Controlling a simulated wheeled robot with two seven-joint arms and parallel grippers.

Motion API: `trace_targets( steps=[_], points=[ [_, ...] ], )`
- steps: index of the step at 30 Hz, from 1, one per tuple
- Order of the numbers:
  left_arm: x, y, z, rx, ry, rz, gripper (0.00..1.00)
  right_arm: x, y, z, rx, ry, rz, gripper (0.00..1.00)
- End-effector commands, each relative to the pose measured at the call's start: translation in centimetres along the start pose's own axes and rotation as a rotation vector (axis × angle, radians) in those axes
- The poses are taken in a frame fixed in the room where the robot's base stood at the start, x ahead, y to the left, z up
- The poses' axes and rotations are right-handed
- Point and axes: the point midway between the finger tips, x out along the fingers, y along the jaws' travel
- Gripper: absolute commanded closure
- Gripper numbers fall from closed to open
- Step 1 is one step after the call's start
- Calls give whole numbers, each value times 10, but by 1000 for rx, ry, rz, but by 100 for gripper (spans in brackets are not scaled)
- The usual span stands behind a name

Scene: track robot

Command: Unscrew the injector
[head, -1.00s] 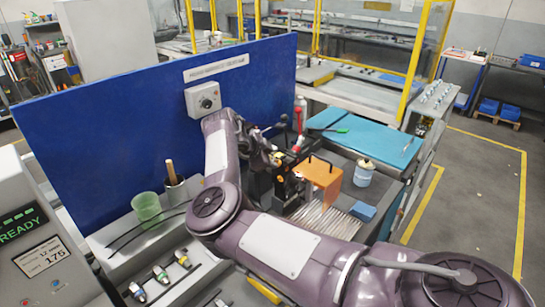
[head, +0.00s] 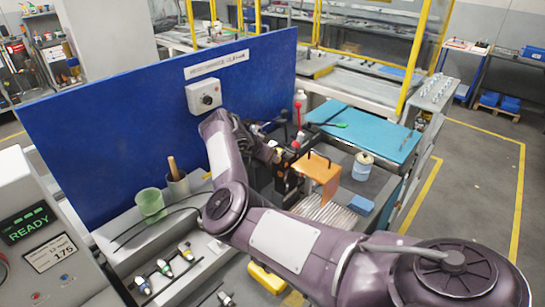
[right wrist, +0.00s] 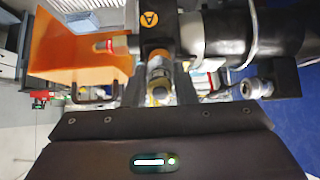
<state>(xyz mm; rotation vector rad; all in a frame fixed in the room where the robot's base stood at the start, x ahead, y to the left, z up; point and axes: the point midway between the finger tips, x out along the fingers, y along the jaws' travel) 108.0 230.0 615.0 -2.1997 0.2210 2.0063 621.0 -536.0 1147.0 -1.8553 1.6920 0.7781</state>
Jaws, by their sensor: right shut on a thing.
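My right arm reaches across the head view to a black test fixture (head: 286,178) in front of the blue panel. My right gripper (head: 279,158) is at the fixture and mostly hidden there by my own wrist. The injector is hidden in the head view. My left gripper is not in view.
An orange guard (head: 322,172) sits right beside the fixture. Several other injectors (head: 164,268) lie in the grey tray at the lower left. A green cup (head: 150,205), a white-blue jar (head: 362,166) and a blue block (head: 361,205) stand around. A READY display (head: 27,225) is at left.

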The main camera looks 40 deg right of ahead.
Motion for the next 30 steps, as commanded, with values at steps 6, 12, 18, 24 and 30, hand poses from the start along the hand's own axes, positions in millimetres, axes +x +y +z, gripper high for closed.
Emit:
trace_targets(
  steps=[6,12,18,24,30],
  points=[
    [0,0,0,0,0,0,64,0,0,-1,-173,3,1,100],
    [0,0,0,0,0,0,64,0,0,-1,-530,3,1,100],
    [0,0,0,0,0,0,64,-2,0,0,-514,1,-1,100],
    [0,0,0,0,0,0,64,-4,0,0,-513,0,0,100],
    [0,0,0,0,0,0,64,-7,0,0,-511,0,1,100]
  ],
)
